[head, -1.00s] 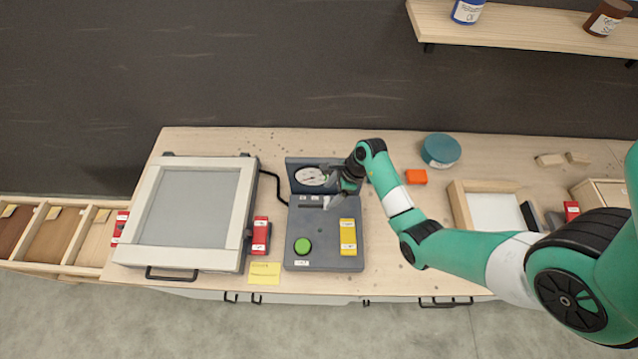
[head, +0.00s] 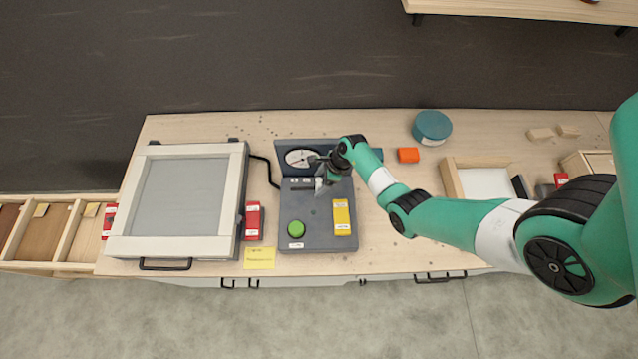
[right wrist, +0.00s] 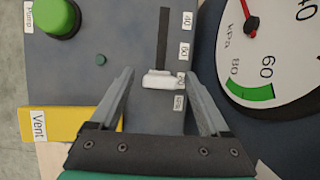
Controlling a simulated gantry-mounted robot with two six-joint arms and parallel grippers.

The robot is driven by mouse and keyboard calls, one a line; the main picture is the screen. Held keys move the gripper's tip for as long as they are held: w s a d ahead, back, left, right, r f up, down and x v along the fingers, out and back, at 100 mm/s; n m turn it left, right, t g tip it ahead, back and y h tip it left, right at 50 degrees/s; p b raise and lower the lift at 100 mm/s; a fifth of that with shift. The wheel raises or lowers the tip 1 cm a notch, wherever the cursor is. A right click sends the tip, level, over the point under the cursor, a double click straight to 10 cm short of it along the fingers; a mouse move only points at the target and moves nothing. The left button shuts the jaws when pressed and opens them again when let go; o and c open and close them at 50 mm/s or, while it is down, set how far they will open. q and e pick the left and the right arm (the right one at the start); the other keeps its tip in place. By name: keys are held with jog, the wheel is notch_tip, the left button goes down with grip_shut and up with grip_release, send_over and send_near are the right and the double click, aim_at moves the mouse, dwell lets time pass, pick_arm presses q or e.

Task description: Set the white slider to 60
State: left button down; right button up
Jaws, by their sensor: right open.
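The white slider (right wrist: 158,79) sits in a dark slot (right wrist: 163,40) on the grey control panel (head: 318,238). My right gripper (right wrist: 162,74) is open, with one finger on each side of the slider and visible gaps to both. In the head view my right gripper (head: 322,178) is over the panel's upper part and hides the slider. My left gripper is not in view.
A round kPa gauge (head: 302,158) with a red needle stands behind the slider. The panel also has a green Pump button (head: 296,229) and a yellow Vent block (head: 342,217). A framed grey box (head: 182,197) stands left. An orange block (head: 408,155) lies right.

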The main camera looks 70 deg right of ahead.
jog(key=shift+w+f, duration=0.1)
jog(key=shift+f, duration=0.1)
grip_shut()
dwell(0.3)
dwell(1.0)
